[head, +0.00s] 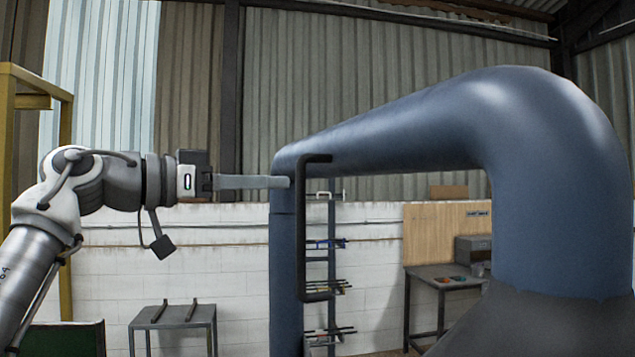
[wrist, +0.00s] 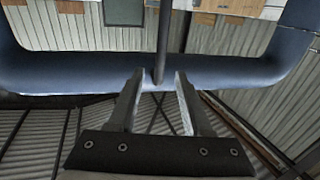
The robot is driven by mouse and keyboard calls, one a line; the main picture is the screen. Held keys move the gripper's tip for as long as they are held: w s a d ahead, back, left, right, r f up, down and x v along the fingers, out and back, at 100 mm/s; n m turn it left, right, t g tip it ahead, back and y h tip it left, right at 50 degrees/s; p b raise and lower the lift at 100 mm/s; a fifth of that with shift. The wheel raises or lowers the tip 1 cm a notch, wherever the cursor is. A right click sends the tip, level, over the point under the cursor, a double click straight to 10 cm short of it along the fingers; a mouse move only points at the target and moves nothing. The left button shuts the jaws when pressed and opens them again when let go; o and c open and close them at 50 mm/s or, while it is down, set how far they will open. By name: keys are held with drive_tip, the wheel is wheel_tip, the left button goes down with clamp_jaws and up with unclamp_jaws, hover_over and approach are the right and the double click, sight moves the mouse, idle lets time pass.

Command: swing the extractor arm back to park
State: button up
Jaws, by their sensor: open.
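The extractor arm (head: 400,125) is a thick blue duct that runs from a bend at the right to a downturned section at the left. A black bracket-shaped handle (head: 303,240) stands upright beside the downturned section. My gripper (head: 286,182) reaches in level from the left, with its fingertips close to the handle's upper end. In the wrist view, my gripper (wrist: 159,75) is open, and the handle's dark bar (wrist: 163,40) shows between the fingertips. Whether the bar lies inside the jaws or just beyond them I cannot tell. The blue duct (wrist: 80,72) crosses behind.
A small grey table (head: 172,315) stands low at the left, near a yellow frame (head: 65,200). A workbench (head: 440,280) with small items stands at the back right. A rack (head: 332,260) with rods is behind the handle. The air around my gripper looks clear.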

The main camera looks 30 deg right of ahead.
sight(305, 183)
drive_tip(key=d, duration=0.6)
drive_tip(key=w+d+p, duration=0.1)
drive_tip(key=d, duration=0.2)
drive_tip(key=shift+d, duration=0.35)
drive_tip(key=shift+c, duration=0.3)
clamp_jaws()
idle(0.5)
